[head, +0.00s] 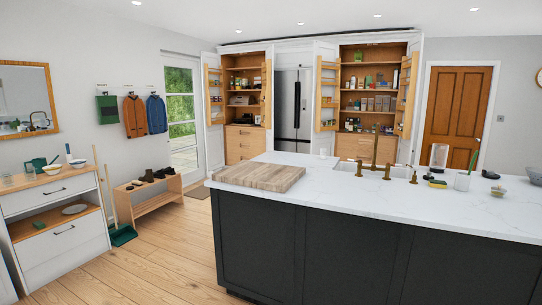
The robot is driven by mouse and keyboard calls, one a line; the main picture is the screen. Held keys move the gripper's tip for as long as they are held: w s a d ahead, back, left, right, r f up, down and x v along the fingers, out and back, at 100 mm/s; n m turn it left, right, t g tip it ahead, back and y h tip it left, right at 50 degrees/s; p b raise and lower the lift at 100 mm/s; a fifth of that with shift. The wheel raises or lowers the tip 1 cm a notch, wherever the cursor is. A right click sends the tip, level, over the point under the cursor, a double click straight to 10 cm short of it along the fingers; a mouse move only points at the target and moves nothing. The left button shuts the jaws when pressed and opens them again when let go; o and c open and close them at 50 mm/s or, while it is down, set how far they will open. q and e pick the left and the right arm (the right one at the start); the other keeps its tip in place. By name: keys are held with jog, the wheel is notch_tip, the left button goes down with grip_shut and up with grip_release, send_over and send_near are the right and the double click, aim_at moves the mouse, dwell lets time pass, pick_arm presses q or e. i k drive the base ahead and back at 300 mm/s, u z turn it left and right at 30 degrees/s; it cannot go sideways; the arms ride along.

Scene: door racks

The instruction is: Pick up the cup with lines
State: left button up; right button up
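No cup with visible lines can be made out at this distance. A small white cup-like object (323,153) stands at the back edge of the island, too small to show any markings. A pale cup-shaped holder (462,182) with a green-handled brush in it stands right of the sink. A green mug-like vessel (39,163) stands on the white drawer unit at the left. Neither of my grippers is in view.
The dark island (310,250) with a white marble top fills the right foreground. A wooden board (258,176) lies on its left end. A bowl (535,177) stands far right. Open wooden floor lies between the island and the drawer unit (55,204).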

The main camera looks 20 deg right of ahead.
aim_at(323, 151)
jog(key=u, duration=0.3)
jog(key=i, duration=6.65)
jog(key=z, duration=2.05)
jog(key=i, duration=5)
